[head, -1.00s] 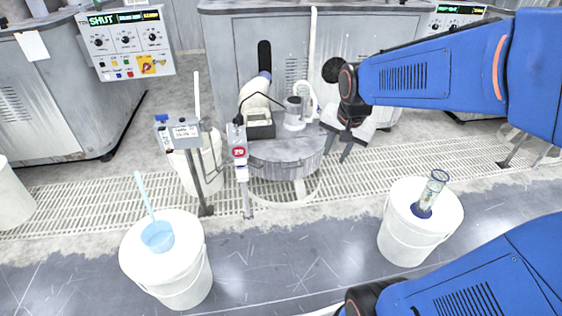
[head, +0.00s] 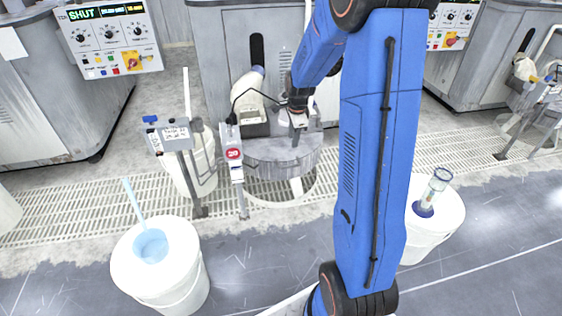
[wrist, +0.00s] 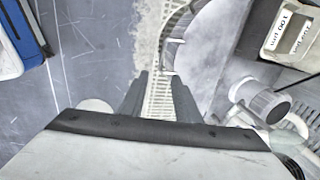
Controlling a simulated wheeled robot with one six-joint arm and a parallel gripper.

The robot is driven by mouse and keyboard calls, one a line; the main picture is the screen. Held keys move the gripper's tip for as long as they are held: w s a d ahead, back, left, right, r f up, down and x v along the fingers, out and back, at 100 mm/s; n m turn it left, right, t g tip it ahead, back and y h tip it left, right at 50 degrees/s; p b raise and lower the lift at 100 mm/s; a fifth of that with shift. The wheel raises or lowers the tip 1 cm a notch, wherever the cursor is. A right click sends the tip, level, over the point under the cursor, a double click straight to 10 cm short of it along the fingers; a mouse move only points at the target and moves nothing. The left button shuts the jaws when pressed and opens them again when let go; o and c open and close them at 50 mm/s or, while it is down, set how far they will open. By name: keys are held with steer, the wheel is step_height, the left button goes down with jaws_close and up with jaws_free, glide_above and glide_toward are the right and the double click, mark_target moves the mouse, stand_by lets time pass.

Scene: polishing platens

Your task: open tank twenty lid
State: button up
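Tank twenty is the round grey tank (head: 262,168) in the middle of the head view, set in the floor grating. A red round tag (head: 234,154) that seems to read 20 stands on a post at its left front. Its flat grey lid (head: 268,150) lies on top, apparently closed; the lid also shows in the wrist view (wrist: 213,50). My gripper (head: 297,133) is over the right part of the lid in the head view, pointing down. In the wrist view my gripper (wrist: 160,82) has its two dark fingers apart with nothing between them. A grey cylinder (wrist: 268,106) stands right of the fingers.
A white bucket with a blue ladle (head: 150,245) stands front left. Another bucket (head: 440,225) holds a clear cylinder at right. A control panel (head: 110,38) reads SHUT.

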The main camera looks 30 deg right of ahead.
mark_target(289, 167)
steer(key=x, duration=1.8)
steer(key=shift+w+f, duration=0.15)
steer(key=shift+w, duration=0.1)
steer(key=shift+c, duration=0.3)
jaws_close()
